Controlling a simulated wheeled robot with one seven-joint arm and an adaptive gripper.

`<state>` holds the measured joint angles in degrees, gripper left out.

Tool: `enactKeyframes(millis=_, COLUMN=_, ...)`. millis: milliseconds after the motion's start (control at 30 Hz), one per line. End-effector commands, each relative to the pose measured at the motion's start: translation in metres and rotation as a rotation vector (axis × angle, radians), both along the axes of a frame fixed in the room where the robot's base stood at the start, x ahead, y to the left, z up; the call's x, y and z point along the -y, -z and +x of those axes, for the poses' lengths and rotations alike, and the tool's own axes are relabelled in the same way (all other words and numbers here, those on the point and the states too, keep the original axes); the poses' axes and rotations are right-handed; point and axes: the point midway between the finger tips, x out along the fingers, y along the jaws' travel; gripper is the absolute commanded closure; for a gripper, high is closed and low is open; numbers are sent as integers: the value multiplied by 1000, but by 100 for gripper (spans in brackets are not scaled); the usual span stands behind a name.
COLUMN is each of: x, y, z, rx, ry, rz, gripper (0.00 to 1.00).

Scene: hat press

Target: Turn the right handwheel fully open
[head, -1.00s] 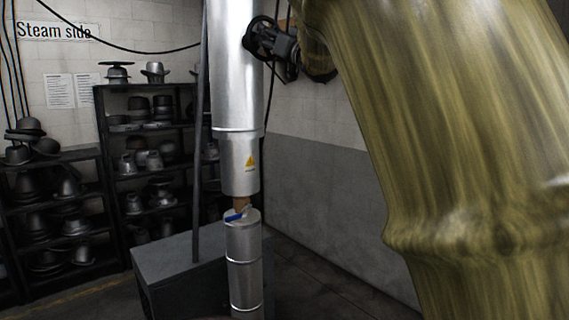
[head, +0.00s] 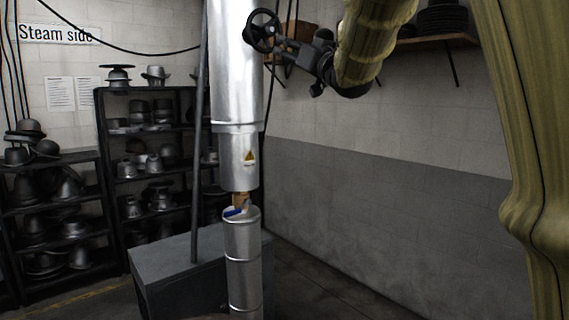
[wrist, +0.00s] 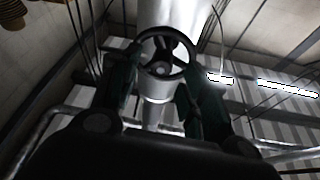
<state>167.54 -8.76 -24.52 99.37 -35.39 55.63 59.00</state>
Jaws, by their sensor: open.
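A black spoked handwheel (head: 263,30) stands in front of the silver vertical pipe (head: 234,75) in the head view. It is the only handwheel I make out, and its rim and spokes also show in the wrist view (wrist: 158,67). My gripper (head: 284,46) is just right of the wheel in the head view, pointing at it. In the wrist view my gripper's dark fingers (wrist: 160,78) are spread, one on each lower side of the wheel. Whether they touch the rim I cannot tell. Nothing is held between them.
A blue-handled valve (head: 235,211) sits lower on the pipe, above a grey box (head: 175,262). A thin grey pole (head: 199,140) stands left of the pipe. Dark shelves of hat blocks (head: 115,150) line the back left. A wall shelf (head: 440,41) is at upper right.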

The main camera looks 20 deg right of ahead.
Motion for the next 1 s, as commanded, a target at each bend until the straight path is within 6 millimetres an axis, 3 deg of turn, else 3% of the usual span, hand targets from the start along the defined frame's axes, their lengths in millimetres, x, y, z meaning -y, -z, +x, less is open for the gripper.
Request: enactKeyframes(millis=1000, x=4, y=145, z=47, rx=-165, ry=53, rz=12, gripper=55)
